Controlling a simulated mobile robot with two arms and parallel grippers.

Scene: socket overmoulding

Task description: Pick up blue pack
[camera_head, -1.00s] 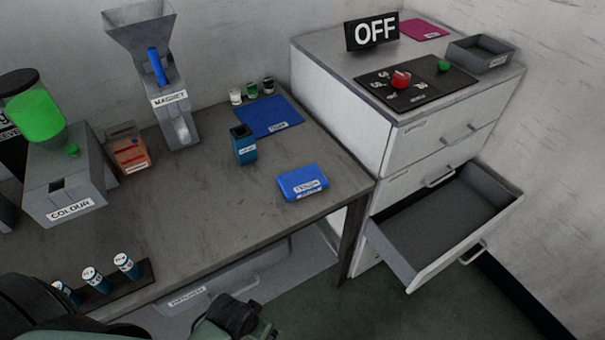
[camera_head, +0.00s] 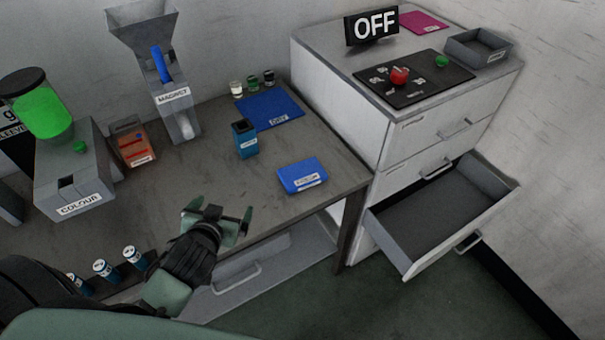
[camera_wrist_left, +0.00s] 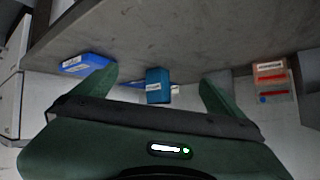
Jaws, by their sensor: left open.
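The blue pack (camera_head: 302,176) is a flat blue block with a white label. It lies on the table near its front right edge in the head view. In the left wrist view the blue pack (camera_wrist_left: 86,64) is at the left, outside the fingers. My left gripper (camera_head: 217,219) is open and empty near the table's front edge, left of and nearer than the pack, apart from it. Its two green fingers (camera_wrist_left: 160,90) stand apart in the left wrist view, with a teal box (camera_wrist_left: 158,84) beyond them. My right gripper is not in view.
The teal box (camera_head: 245,140) stands behind the pack, by a blue mat (camera_head: 268,110). Small teal bottles (camera_head: 103,269) stand in a rack at the front left. A grey cabinet (camera_head: 335,85) with an open drawer (camera_head: 435,215) is at the right. The table around the pack is clear.

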